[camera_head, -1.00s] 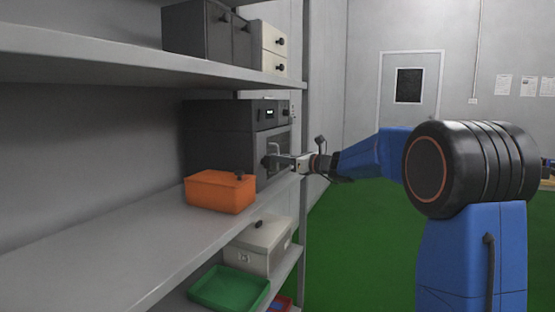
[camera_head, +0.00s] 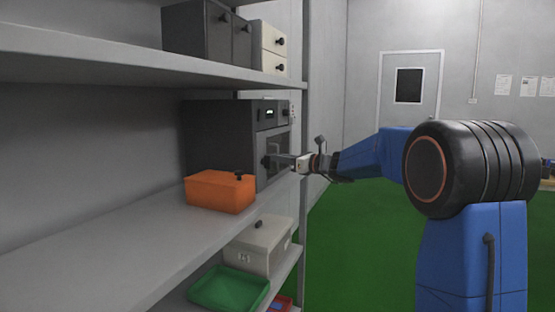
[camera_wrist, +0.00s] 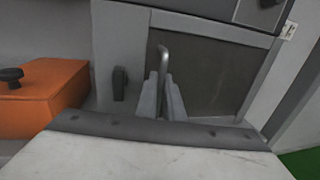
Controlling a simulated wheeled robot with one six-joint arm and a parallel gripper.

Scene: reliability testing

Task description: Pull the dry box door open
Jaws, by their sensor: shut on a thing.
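The dry box (camera_head: 218,138) is a dark grey cabinet on the middle shelf. Its door (camera_head: 281,139) is on the side facing my arm and has a dark window pane (camera_wrist: 205,65). The door looks flush with the box front, with no clear gap. A grey bar handle (camera_wrist: 163,56) stands upright on the door. My gripper (camera_wrist: 162,88) is shut on the handle, its two fingers on either side of the bar. In the head view, my gripper (camera_head: 271,162) reaches the door from the right. The lower part of the handle is hidden by the fingers.
A dark latch (camera_wrist: 119,83) sits left of the handle. A shelf post (camera_head: 304,120) rises behind my gripper. Open green floor lies right of the shelf.

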